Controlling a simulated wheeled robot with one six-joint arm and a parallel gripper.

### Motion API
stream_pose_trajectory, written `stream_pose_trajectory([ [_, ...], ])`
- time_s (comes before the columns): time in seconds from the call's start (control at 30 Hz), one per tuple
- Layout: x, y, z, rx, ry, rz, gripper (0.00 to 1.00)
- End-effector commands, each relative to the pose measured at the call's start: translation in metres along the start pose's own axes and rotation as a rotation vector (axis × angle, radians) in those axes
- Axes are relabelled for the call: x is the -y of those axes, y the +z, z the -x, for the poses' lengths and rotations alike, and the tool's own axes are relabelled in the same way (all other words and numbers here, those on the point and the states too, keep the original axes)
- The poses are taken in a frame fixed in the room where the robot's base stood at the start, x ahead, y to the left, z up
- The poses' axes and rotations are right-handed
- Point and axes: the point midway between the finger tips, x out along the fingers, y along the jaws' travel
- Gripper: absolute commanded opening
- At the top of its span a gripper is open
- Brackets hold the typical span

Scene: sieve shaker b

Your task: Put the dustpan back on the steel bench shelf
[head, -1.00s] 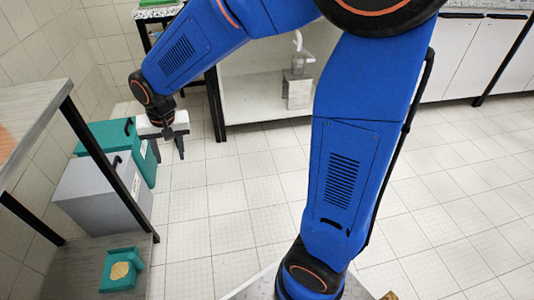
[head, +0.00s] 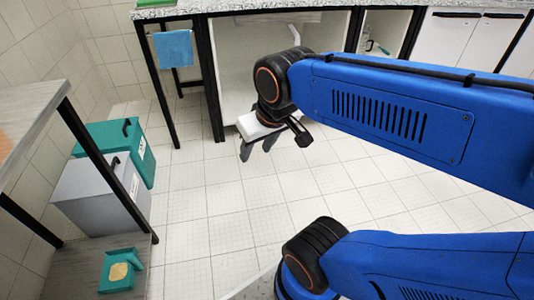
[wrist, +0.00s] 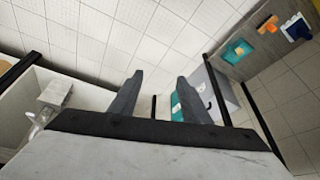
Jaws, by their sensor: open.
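The teal dustpan (head: 118,271) lies on the low steel bench shelf (head: 75,262) at the lower left of the head view, with a tan patch in its pan. In the wrist view a teal item with a pale patch (wrist: 238,50) at the upper right looks like the same dustpan. My gripper (head: 260,152) is open and empty. It hangs over the tiled floor, right of the shelf and well apart from the dustpan. In the wrist view its two dark fingers (wrist: 160,97) stand apart with nothing between them.
A grey box (head: 95,195) and a teal box (head: 115,145) stand behind the dustpan. A black bench leg (head: 100,155) slants in front of them. A blue cloth (head: 174,48) hangs from the far counter. The wrist view shows orange and blue items (wrist: 295,27) on the shelf. The middle floor is clear.

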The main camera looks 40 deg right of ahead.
Motion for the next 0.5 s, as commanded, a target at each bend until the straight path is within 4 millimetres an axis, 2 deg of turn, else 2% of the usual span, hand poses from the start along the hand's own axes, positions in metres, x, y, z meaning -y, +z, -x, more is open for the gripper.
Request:
stream_pose_trajectory([
  [0.1, -0.008, 0.017, 0.006, -0.016, 0.01, 0.017, 0.43],
  [0.2, -0.01, 0.025, 0.008, -0.021, 0.014, 0.029, 0.43],
  [0.5, -0.011, 0.028, 0.008, -0.023, 0.016, 0.034, 0.43],
])
